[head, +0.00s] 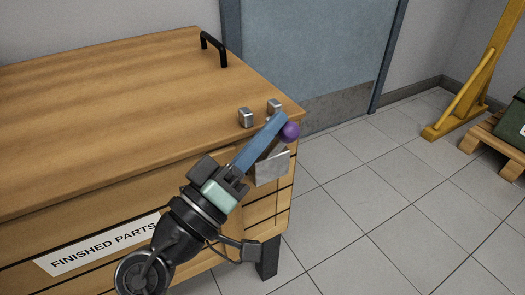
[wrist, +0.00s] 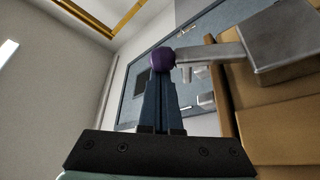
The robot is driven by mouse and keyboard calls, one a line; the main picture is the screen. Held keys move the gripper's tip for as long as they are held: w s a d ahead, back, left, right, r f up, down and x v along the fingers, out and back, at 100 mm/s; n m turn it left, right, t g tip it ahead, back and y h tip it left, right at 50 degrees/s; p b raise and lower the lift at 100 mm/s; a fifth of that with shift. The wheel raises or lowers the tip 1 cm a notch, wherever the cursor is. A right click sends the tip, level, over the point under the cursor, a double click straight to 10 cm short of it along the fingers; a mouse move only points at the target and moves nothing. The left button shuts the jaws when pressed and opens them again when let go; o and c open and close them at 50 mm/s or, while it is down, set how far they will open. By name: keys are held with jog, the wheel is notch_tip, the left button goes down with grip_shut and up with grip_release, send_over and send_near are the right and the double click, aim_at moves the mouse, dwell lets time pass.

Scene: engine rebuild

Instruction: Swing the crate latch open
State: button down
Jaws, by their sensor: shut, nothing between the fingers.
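The wooden crate (head: 110,90) has a FINISHED PARTS label on its front. Its latch shows at the crate's right front corner, with a purple knob (head: 290,131) and a grey metal plate (head: 272,167) on the front face. In the wrist view the purple knob (wrist: 162,60) sits at the end of a grey latch arm (wrist: 212,52) that runs from the plate (wrist: 288,38). My gripper (head: 279,119) has its blue fingers shut and empty, the tips beside the knob. In the wrist view the fingertips (wrist: 161,76) end right at the knob; I cannot tell whether they touch.
Two small metal blocks (head: 246,118) stand on the lid near the latch. A black handle (head: 214,48) is on the lid at the back. A blue-grey door (head: 305,45) stands behind. A yellow frame (head: 485,75) and a pallet (head: 492,150) are at the right. The tiled floor between is clear.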

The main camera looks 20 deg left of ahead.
jog(key=m+h+b, duration=0.1)
jog(key=b, duration=0.1)
jog(key=s+d+f+m+h+b, duration=0.1)
jog(key=m+b, duration=0.1)
jog(key=shift+d+f, duration=0.1)
jog(key=shift+f, duration=0.2)
jog(key=shift+s+d+f+m+b, duration=0.3)
jog(key=shift+s+d+f+b, duration=0.35)
jog(key=shift+b, duration=0.8)
jog(key=shift+d+r, duration=0.1)
jog(key=shift+d, duration=0.05)
